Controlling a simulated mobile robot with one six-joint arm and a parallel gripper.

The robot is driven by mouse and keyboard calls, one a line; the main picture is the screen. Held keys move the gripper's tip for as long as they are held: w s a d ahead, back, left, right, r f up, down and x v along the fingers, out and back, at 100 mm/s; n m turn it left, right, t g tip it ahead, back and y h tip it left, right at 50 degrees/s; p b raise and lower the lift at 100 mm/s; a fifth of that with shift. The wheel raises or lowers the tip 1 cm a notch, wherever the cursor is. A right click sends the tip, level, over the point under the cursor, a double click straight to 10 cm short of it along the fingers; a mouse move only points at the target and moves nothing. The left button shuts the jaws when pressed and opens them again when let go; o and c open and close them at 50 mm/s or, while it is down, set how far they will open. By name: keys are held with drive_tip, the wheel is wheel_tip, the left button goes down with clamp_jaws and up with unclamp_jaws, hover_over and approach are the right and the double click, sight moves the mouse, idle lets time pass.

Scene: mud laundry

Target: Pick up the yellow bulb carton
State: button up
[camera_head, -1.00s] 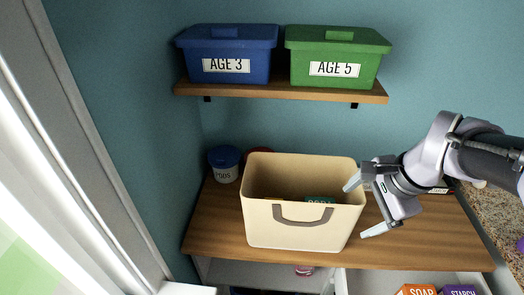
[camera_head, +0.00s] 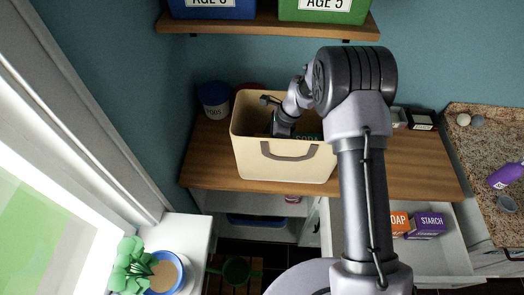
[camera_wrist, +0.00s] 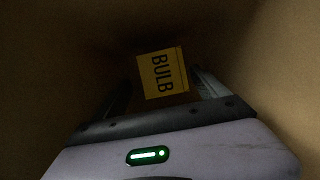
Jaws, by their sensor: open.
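The yellow bulb carton (camera_wrist: 162,74), marked BULB in dark letters, shows in the wrist view inside the dim cream bin, ahead of my gripper (camera_wrist: 163,88). My gripper is open, with one finger on either side of the carton in the picture; I cannot tell whether they touch it. In the head view my gripper (camera_head: 271,116) reaches down into the cream bin (camera_head: 285,165), which stands on the wooden counter. The yellow carton does not show in the head view, hidden by the bin and my arm.
A teal SODA box (camera_head: 308,137) shows inside the bin. A blue canister (camera_head: 214,102) stands left behind it. The shelf (camera_head: 270,24) above holds a blue bin (camera_head: 212,8) and green bin (camera_head: 323,10). An open drawer (camera_head: 440,258) with SOAP and STARCH boxes is lower right.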

drive_tip(key=x, duration=0.6)
drive_tip(key=shift+w+a+f, duration=0.15)
drive_tip(key=shift+w+a, duration=0.15)
drive_tip(key=shift+w, duration=0.05)
drive_tip(key=c, duration=1.4)
